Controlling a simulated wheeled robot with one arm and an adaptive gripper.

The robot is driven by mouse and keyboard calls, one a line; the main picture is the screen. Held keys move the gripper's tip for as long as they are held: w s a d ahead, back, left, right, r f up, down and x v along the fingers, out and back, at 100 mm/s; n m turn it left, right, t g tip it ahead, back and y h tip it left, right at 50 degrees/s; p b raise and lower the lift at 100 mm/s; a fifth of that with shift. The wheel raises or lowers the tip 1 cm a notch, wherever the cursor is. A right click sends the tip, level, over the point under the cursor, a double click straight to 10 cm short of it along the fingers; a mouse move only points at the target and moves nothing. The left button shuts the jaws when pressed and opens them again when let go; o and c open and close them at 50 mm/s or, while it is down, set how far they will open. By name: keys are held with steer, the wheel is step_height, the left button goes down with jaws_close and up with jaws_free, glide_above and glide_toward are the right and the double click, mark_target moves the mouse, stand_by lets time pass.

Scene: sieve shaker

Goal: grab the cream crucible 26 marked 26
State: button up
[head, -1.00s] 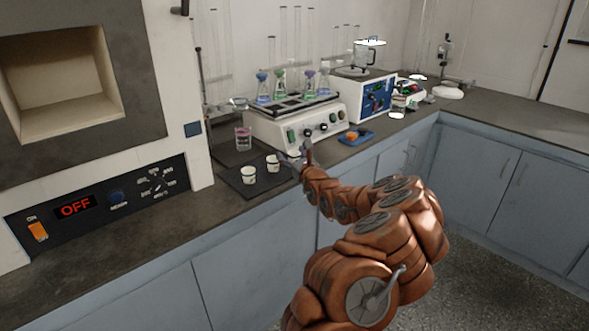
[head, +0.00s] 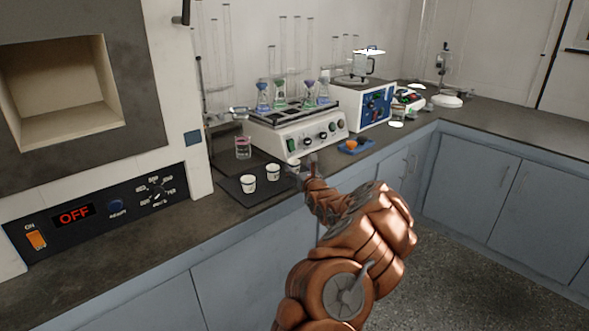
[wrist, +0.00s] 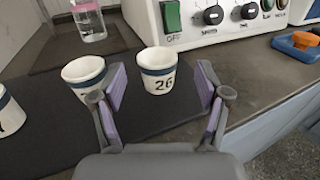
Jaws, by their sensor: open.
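The cream crucible 26 (wrist: 158,68) is a small cup with a dark blue band and the number 26 facing the wrist camera. It stands upright on a dark mat (wrist: 150,122). My gripper (wrist: 161,88) is open, with its two purple-padded fingers to the left and right of the crucible's near side. There are visible gaps at both sides, and nothing is held. In the head view, my gripper (head: 304,168) is at the right end of the row of cups, and the rightmost cup is partly hidden by it.
A second cup (wrist: 84,74) stands close left of crucible 26, behind the left finger. A third cup (wrist: 8,112) is at the left edge. A white shaker (head: 300,133) stands behind, with a blue tray (head: 357,146) to its right. A glass beaker (head: 243,147) is behind the cups.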

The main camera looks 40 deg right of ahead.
mark_target(296, 165)
steer(key=shift+x, duration=1.65)
steer(key=shift+a, duration=0.15)
steer(key=shift+c, duration=0.4)
steer(key=c, duration=1.2)
